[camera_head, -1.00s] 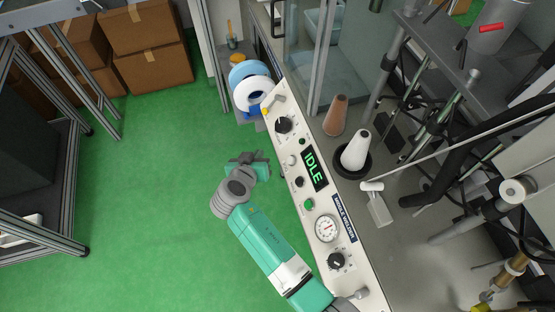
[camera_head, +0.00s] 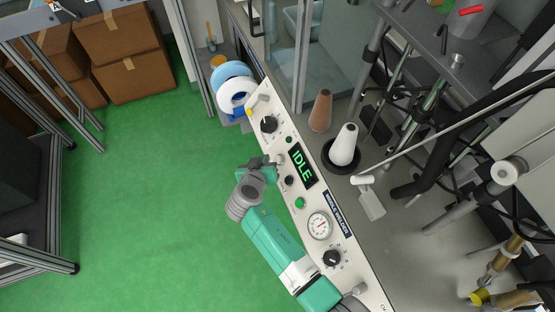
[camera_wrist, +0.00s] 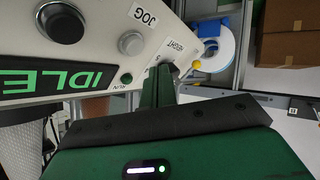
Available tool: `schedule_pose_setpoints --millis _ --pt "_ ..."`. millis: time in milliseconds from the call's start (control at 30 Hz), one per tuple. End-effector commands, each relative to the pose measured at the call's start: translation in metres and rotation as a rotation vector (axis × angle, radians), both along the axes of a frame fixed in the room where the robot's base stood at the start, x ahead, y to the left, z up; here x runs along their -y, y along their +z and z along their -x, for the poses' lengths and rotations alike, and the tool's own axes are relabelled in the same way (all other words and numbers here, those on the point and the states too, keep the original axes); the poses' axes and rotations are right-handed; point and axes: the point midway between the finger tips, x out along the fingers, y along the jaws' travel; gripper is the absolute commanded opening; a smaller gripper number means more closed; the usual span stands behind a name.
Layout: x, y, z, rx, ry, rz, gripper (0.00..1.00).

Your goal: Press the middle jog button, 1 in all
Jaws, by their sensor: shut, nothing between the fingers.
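The cream control panel (camera_head: 372,282) has a row of round buttons beside a display reading IDLE (camera_head: 302,165). A black button (camera_head: 289,180) lies between a green button (camera_head: 300,203) and a pale grey button. The grey button (camera_wrist: 131,43) shows in the wrist view beside a JOG label (camera_wrist: 144,15), with the black button (camera_wrist: 62,22) to its left. In the head view my gripper covers much of the grey button's area. My gripper (camera_head: 277,160) is shut and empty at the panel's near edge. Its fingertips (camera_wrist: 163,72) appear near the HEIGHT label; contact cannot be told.
A dark knob (camera_head: 268,124), a gauge (camera_head: 319,225) and another knob (camera_head: 331,258) sit on the panel. A green RUN lamp (camera_wrist: 127,78) is near the fingers. White and blue rolls (camera_head: 235,92) stand beyond the panel's far end. Green floor (camera_head: 150,200) is open to the left.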

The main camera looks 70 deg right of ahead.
Motion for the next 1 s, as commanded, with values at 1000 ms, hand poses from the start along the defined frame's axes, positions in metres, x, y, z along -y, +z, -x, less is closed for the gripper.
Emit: schedule_pose_setpoints --millis 1000 --pt "0.0104 -0.0143 0.0124 0.001 0.001 0.001 0.00"
